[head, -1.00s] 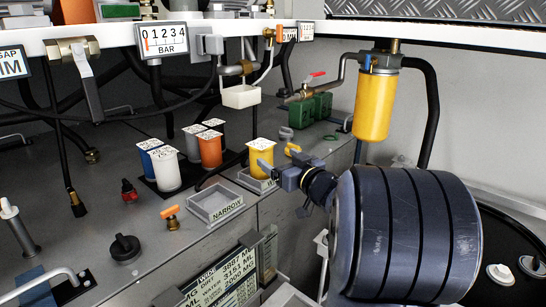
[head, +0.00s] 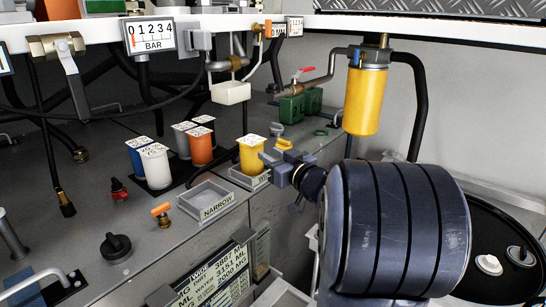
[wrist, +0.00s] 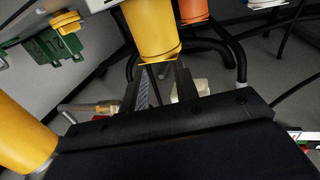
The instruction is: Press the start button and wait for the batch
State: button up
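I cannot make out a part marked as a start button. A small red control (head: 118,189) and a black round knob (head: 115,247) are on the grey bench top at left. My gripper (head: 272,163) is at the right of the yellow cup (head: 252,155), far from both. The cup stands upright in the right-hand tray (head: 246,180), whose label is partly hidden. In the wrist view my gripper (wrist: 163,75) has its fingers apart, with the yellow cup (wrist: 150,30) just beyond their tips. A tilted display (head: 215,281) shows batch text, partly cut off.
Blue, white, orange and dark cups stand on a black mat (head: 180,182). The NARROW tray (head: 205,200) is empty. An orange-handled valve (head: 162,213) is at the bench edge. A yellow cylinder (head: 364,100) hangs at right. The BAR gauge (head: 150,35) hangs from the white shelf.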

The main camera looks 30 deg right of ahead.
grip_shut()
dwell(0.8)
